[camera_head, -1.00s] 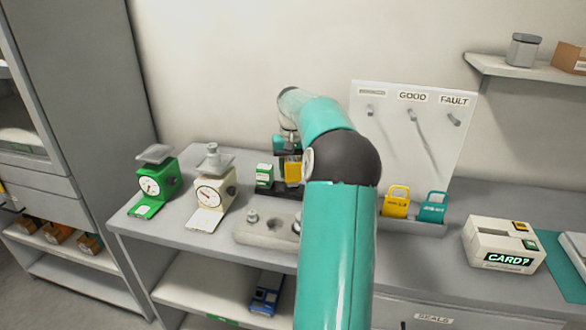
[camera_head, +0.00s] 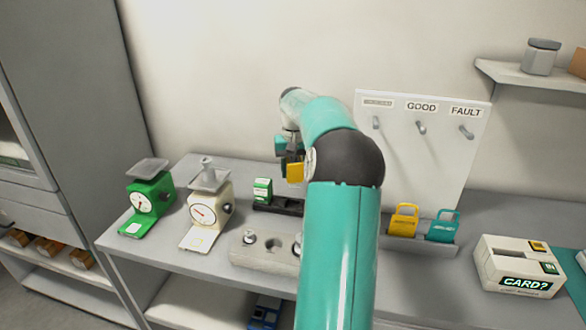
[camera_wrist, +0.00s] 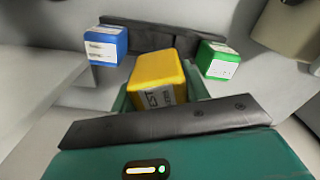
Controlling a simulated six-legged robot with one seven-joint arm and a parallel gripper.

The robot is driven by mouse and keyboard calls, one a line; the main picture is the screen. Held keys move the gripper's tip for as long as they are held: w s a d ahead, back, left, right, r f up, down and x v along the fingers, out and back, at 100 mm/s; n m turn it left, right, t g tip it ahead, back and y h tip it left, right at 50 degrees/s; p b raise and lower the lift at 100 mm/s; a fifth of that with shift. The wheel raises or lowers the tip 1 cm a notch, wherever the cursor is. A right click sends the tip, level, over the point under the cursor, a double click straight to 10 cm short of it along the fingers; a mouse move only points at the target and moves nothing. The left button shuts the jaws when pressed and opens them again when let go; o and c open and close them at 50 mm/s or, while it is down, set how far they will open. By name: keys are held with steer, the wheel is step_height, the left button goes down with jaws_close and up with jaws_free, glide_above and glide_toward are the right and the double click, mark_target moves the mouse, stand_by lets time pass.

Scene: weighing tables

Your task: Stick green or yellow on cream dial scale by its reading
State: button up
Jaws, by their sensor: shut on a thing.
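The cream dial scale (camera_head: 206,207) stands on the table left of my arm, with a small metal weight (camera_head: 207,163) on its pan. Its needle points up and left; the figures are too small to read. My gripper (camera_head: 288,165) is shut on a yellow block (camera_head: 295,173), which is also between the jaws in the wrist view (camera_wrist: 158,80). The block has a white printed label and is held above the dark rack (camera_head: 264,207). A green block (camera_head: 262,190) stands in the rack, at right in the wrist view (camera_wrist: 219,60). A blue block (camera_wrist: 106,46) is at left there.
A green dial scale (camera_head: 150,200) stands left of the cream one. A grey weight block (camera_head: 262,258) lies in front of the rack. Yellow (camera_head: 403,219) and teal (camera_head: 442,226) tags, a "CARD?" box (camera_head: 518,266) and a GOOD/FAULT hook board (camera_head: 418,150) are at right.

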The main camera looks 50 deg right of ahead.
mark_target(292, 185)
steer(key=shift+w+f, duration=0.75)
steer(key=shift+f, duration=0.05)
steer(key=shift+s+a+f, duration=0.1)
steer(key=shift+s+f, duration=0.1)
steer(key=shift+s, duration=0.05)
steer(key=shift+s+a+f, duration=0.1)
steer(key=shift+s+f, duration=0.05)
steer(key=shift+s, duration=0.35)
steer(key=shift+w+f, duration=0.3)
steer(key=shift+f, duration=0.2)
steer(key=shift+w+f, duration=0.25)
steer(key=shift+f, duration=0.25)
steer(key=shift+s+f, duration=0.25)
steer(key=shift+s, duration=0.05)
steer(key=shift+s+f, duration=0.1)
steer(key=shift+f, duration=0.15)
steer(key=shift+w+f, duration=0.3)
steer(key=shift+f, duration=0.1)
steer(key=shift+s+f, duration=0.1)
steer(key=shift+s, duration=0.1)
steer(key=shift+w+f, duration=0.1)
steer(key=shift+w, duration=0.1)
steer(key=shift+s, duration=0.15)
steer(key=shift+f, duration=0.7)
